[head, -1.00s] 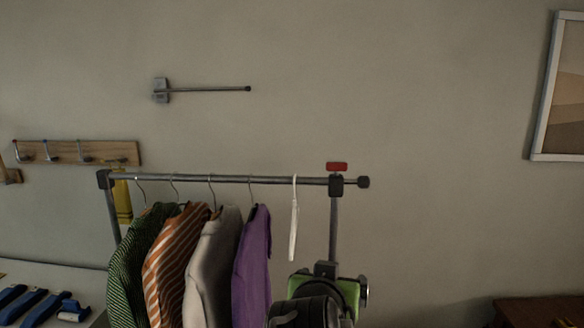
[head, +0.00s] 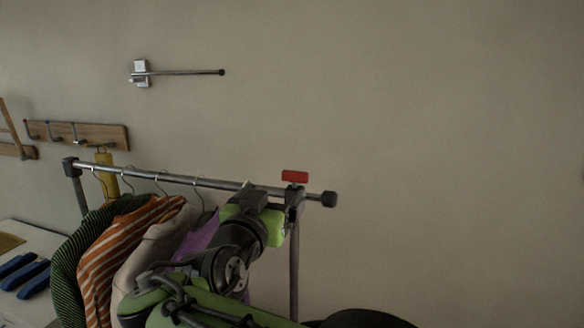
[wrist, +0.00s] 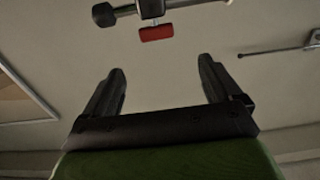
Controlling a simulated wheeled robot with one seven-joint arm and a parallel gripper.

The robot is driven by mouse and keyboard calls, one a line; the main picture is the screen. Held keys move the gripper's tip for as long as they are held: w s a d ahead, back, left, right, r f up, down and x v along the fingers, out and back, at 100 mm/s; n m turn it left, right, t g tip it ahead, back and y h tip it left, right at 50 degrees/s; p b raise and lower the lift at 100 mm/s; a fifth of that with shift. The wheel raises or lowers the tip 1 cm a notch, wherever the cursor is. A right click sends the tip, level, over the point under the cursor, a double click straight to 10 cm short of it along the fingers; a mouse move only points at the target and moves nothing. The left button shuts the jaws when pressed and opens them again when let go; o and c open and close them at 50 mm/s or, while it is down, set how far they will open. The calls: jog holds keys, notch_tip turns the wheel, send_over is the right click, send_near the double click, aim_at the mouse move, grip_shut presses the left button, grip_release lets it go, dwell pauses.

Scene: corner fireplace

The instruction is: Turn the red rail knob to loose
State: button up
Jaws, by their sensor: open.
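The red rail knob (head: 295,177) sits on top of the dark clamp near the right end of the clothes rail (head: 140,174). It lies lengthwise along the rail in the head view. In the head view my arm reaches up in front of the rail, just left of the knob, and the fingers are mostly hidden. The knob is apart from the fingers in the wrist view.
Several garments, including a striped orange one (head: 124,240), hang on the rail left of my arm. A wall arm (head: 180,72) juts out above, and a hook board (head: 85,134) is at the left. The wall right of the rail end is clear.

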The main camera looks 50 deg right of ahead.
aim_at(295, 173)
jog(key=p+x, duration=0.1)
jog(key=x, duration=0.3)
jog(key=p+x, duration=0.2)
jog(key=x, duration=0.2)
jog(key=p+x, duration=0.1)
jog(key=x, duration=0.3)
jog(key=shift+d+r, duration=0.25)
jog(key=shift+d, duration=0.05)
jog(key=shift+w+d+f, duration=0.2)
jog(key=shift+d, duration=0.35)
jog(key=shift+a, duration=0.1)
jog(key=c, duration=1)
jog(key=shift+o, duration=0.2)
jog(key=shift+s, duration=0.1)
